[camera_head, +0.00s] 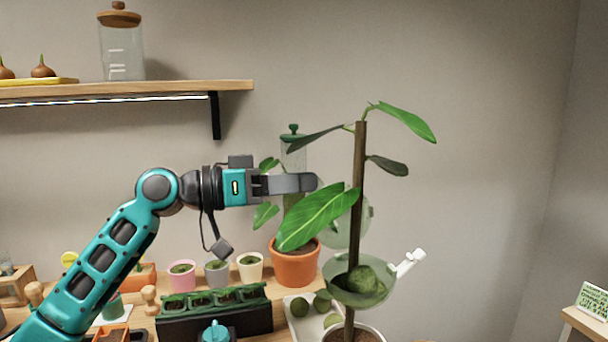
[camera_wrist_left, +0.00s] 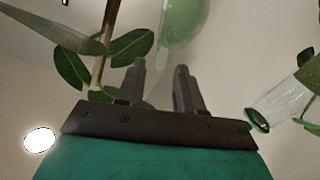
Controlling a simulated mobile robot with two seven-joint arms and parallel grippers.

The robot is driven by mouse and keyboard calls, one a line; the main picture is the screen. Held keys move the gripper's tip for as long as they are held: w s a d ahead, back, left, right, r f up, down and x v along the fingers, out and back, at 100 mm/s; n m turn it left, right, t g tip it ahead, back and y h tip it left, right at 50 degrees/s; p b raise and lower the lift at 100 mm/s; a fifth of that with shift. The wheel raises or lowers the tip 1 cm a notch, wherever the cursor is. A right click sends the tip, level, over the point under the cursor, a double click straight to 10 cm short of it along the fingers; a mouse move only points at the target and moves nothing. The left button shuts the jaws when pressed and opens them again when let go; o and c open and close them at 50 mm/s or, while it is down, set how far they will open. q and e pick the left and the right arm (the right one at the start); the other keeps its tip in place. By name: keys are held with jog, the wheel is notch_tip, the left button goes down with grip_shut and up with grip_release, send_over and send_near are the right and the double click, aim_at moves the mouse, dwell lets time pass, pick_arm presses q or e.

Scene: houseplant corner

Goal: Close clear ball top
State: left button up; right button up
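The clear ball is open around the plant's brown stake. Its lower half (camera_head: 340,294) is a green-tinted bowl holding a dark green moss clump (camera_head: 362,281), with a white fitting (camera_head: 411,261) on its right edge. The clear ball top (camera_head: 358,236) stands swung up behind it, partly hidden by a large leaf. My left gripper (camera_head: 312,183) is above and left of the top, pointing right, apart from it in the picture. In the left wrist view the gripper (camera_wrist_left: 160,70) is open and empty, with a translucent green dome (camera_wrist_left: 186,25), probably the top, beyond its fingers. My right gripper is out of view.
The staked plant's leaves (camera_head: 318,217) hang close by my left gripper. A shelf (camera_head: 130,92) is at upper left.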

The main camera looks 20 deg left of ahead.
pick_arm(q)
jog(key=shift+x, duration=0.8)
jog(key=shift+c, duration=0.4)
grip_shut()
